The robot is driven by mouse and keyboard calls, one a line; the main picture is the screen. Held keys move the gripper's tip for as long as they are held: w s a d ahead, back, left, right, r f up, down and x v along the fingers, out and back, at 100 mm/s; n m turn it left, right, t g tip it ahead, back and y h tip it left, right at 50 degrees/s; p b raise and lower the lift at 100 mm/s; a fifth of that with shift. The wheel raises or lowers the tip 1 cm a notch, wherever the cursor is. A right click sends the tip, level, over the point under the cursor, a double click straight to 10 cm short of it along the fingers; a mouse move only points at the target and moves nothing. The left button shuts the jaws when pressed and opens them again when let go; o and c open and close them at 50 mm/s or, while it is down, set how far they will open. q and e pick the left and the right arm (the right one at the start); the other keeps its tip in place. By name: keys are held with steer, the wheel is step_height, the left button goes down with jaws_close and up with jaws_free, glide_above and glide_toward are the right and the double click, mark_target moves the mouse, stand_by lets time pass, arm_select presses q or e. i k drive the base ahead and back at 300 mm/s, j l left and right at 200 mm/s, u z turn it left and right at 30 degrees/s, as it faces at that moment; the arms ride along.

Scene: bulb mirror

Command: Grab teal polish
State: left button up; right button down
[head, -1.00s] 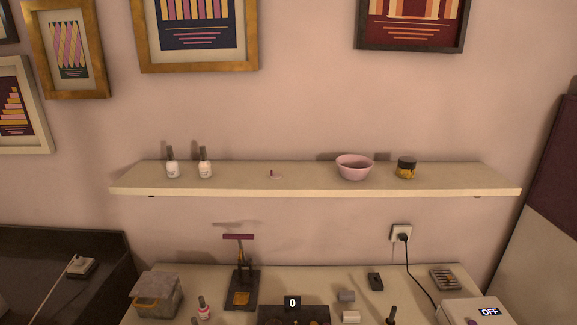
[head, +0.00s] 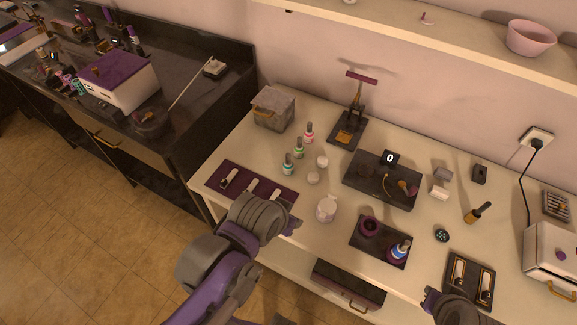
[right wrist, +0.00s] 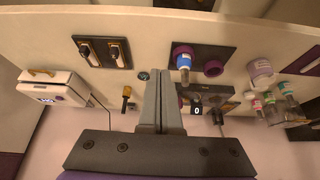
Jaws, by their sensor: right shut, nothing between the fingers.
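The teal polish (head: 288,163) is a small bottle with a grey cap, standing upright on the white table at the front of a short row. It also shows at the right of the right wrist view (right wrist: 287,89). A green polish (head: 299,149) and a pink polish (head: 308,133) stand behind it. My left gripper (head: 293,225) is over the table's front edge, in front of and apart from the teal polish; its jaw opening is unclear. My right gripper (right wrist: 160,101) is shut and empty, far to the right of the bottles in the head view.
White jars (head: 326,208) stand right of the bottles. A dark mat (head: 222,186) with tools lies at front left. A dark tray (head: 365,247) holds a purple cup and a blue bottle (head: 400,250). A grey box (head: 273,108) stands behind.

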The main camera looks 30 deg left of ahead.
mark_target(287, 169)
steer(key=i+u, duration=0.15)
steer(key=u, duration=1.4)
